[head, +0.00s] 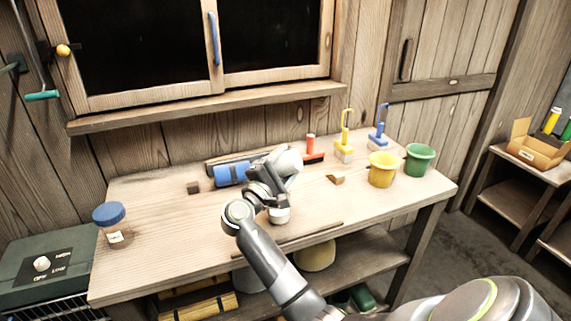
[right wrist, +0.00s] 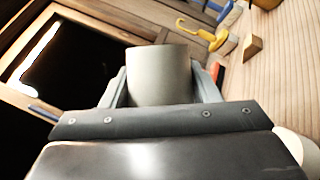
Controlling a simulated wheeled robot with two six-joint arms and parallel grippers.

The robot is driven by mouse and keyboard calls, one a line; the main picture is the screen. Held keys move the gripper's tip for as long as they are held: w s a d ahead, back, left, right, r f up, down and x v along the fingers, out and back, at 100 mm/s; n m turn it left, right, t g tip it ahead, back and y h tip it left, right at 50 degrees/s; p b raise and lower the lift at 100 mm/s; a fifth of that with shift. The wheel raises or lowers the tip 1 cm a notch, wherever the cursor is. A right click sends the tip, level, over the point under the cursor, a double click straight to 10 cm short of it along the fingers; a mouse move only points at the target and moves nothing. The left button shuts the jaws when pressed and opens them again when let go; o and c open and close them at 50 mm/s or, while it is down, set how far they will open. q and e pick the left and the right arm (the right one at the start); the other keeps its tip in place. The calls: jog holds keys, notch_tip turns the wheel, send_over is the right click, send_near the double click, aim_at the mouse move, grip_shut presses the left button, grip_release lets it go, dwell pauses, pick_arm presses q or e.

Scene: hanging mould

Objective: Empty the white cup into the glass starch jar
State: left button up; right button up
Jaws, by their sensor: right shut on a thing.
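My right gripper (head: 280,172) is shut on the white cup (head: 291,160), above the middle of the workbench. In the right wrist view the cup (right wrist: 160,75) sits between the two fingers (right wrist: 162,88). Its inside is hidden, and I cannot tell how full it is. A clear jar with a blue lid and a pale label (head: 113,234) stands at the bench's left end, well apart from the cup. I cannot read the label. My left gripper is not in view.
The wooden bench (head: 170,235) has bare top at front left. A blue roll (head: 231,174) lies behind the gripper. A yellow bucket (head: 382,171) and a green bucket (head: 419,160) stand at right. Yellow (head: 345,140) and blue (head: 379,132) hooked tools stand at the back.

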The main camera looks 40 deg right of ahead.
aim_at(286, 153)
jog(key=shift+r, duration=0.1)
notch_tip(286, 153, up, 6)
jog(key=p, duration=0.5)
jog(key=shift+f, duration=0.2)
notch_tip(286, 153, down, 7)
jog(key=b, duration=0.5)
jog(key=shift+r+b, duration=0.2)
jog(key=shift+b, duration=0.2)
jog(key=shift+s+d+m+g+b, duration=0.2)
jog(key=shift+d+m+g+b, duration=0.15)
jog(key=shift+m, duration=0.55)
jog(key=shift+a, duration=0.1)
